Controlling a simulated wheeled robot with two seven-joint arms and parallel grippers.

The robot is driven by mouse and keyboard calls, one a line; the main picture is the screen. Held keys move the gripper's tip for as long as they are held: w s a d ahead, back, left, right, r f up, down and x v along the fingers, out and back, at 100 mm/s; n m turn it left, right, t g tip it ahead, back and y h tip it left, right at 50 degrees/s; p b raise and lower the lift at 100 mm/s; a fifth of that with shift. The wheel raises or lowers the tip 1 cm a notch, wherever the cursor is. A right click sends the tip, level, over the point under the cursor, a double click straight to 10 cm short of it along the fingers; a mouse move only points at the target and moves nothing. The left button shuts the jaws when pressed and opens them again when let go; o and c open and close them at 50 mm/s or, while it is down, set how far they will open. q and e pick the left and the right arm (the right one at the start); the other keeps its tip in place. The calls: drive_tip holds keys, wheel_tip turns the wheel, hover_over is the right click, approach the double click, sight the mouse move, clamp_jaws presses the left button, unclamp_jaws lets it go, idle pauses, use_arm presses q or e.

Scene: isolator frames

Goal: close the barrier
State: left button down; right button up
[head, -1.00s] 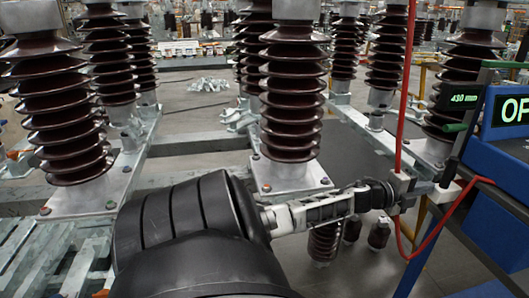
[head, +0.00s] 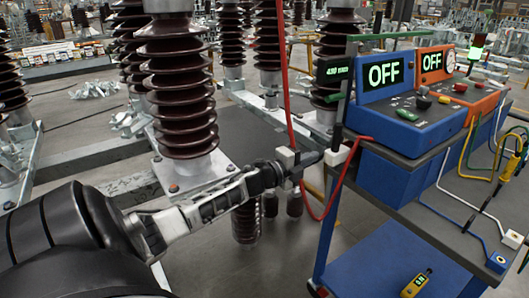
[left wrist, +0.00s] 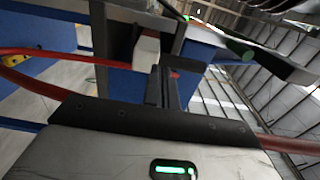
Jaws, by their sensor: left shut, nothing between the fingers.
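No plainly marked barrier shows, and I cannot tell which part it is. A dark upright post (head: 338,118) with a green top bar (head: 385,36) stands at the near left corner of the blue cart (head: 375,228). A white block (head: 338,153) sits on the post. My left gripper (head: 318,158) is shut and empty, its tips close beside this block; I cannot tell if they touch. In the left wrist view the dark fingers (left wrist: 162,88) point towards a white block (left wrist: 147,45). A red cable (head: 284,70) hangs down past my gripper. My right gripper is not in view.
Two consoles, blue (head: 405,118) and orange (head: 472,95), show OFF on the cart. A small black display (head: 334,69) is by the post. Tall brown insulators (head: 178,85) stand on metal frames left of and behind my arm. A yellow device (head: 416,283) lies low on the cart.

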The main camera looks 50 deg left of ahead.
use_arm(q)
drive_tip(key=s+a, duration=0.1)
drive_tip(key=s, duration=0.9)
drive_tip(key=shift+s+b, duration=0.25)
drive_tip(key=shift+b, duration=0.05)
drive_tip(key=s+d+f+n+g, duration=0.2)
drive_tip(key=s+d+f+n, duration=0.25)
drive_tip(key=d+f, duration=0.25)
drive_tip(key=s+d+f+n+g, duration=0.1)
drive_tip(key=s+d+f+n, duration=0.2)
drive_tip(key=d+f+n, duration=0.4)
drive_tip(key=s+d+f+n+g, duration=0.1)
drive_tip(key=s+d, duration=0.3)
drive_tip(key=d, duration=0.5)
drive_tip(key=s+d+f+n+g+h, duration=0.1)
drive_tip(key=s+d+n+g, duration=0.2)
drive_tip(key=d, duration=0.6)
drive_tip(key=s+n, duration=0.1)
drive_tip(key=s, duration=0.1)
drive_tip(key=shift+s+d+f+h, duration=0.3)
drive_tip(key=shift+d+f, duration=0.05)
drive_tip(key=shift+d, duration=0.05)
